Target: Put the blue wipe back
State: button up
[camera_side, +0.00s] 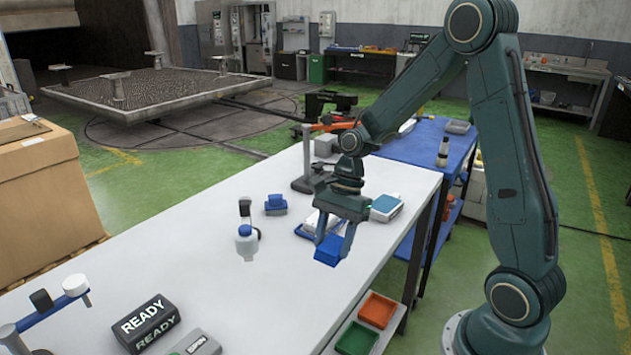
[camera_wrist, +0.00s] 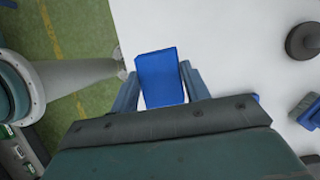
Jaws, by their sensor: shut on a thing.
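The blue wipe (camera_side: 328,250) is a flat blue block held between the fingers of my gripper (camera_side: 335,238). In the side view it hangs tilted above the white table (camera_side: 190,265), near the table's right edge. In the wrist view the wipe (camera_wrist: 160,78) shows as a blue rectangle between the two fingers of my gripper (camera_wrist: 158,75), with white tabletop around it. I cannot tell the exact gap between wipe and table.
A white box with a teal top (camera_side: 386,204) stands right of my gripper. A small blue-and-grey block (camera_side: 276,205), a white bottle (camera_side: 246,243) and a dark stand (camera_side: 305,160) are left and behind. A READY sign (camera_side: 146,322) is at the front left.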

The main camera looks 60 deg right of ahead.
jog(key=shift+f, duration=2.8)
jog(key=shift+f, duration=0.15)
jog(key=o, duration=0.9)
jog(key=v, duration=1.2)
